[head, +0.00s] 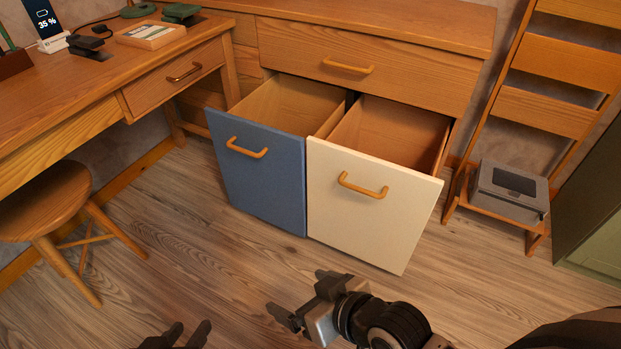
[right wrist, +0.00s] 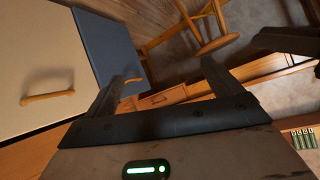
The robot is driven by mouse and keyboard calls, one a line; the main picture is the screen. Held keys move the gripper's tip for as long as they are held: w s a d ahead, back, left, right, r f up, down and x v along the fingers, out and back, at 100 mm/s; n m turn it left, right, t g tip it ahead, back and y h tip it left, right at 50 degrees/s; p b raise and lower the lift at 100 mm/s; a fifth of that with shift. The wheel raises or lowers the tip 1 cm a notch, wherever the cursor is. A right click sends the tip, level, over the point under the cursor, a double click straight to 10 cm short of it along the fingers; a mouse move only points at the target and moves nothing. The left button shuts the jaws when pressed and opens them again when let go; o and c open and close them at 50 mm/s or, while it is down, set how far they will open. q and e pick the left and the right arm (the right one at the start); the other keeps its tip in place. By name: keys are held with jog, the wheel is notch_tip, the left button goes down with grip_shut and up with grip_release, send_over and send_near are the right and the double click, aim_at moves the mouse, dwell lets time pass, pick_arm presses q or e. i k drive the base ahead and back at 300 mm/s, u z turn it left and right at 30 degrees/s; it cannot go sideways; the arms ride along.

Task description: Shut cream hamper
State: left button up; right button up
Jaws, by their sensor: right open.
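The cream hamper (head: 365,215) is pulled out from the cabinet, its front tilted outward and its empty-looking inside showing. Its front has a wooden bar handle (head: 362,187). In the right wrist view the cream front (right wrist: 45,50) fills the upper left, with its handle (right wrist: 47,98) low on it. My right gripper (head: 299,296) is open and empty, in front of and below the cream front, apart from it. Its spread fingers also show in the right wrist view (right wrist: 165,82). My left gripper (head: 188,334) is at the bottom edge, fingers apart, nothing seen between them.
A blue hamper (head: 260,180) beside the cream one is also pulled out. A closed drawer (head: 360,75) is above both. A desk (head: 90,85) and round stool (head: 45,205) stand left. A shelf rack (head: 545,105) with a grey box (head: 510,190) stands right. Floor in front is clear.

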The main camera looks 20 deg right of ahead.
aim_at(374, 189)
jog(key=u, duration=0.95)
jog(key=i, duration=0.4)
jog(key=z, duration=1.6)
jog(key=i, duration=0.5)
jog(key=u, duration=0.05)
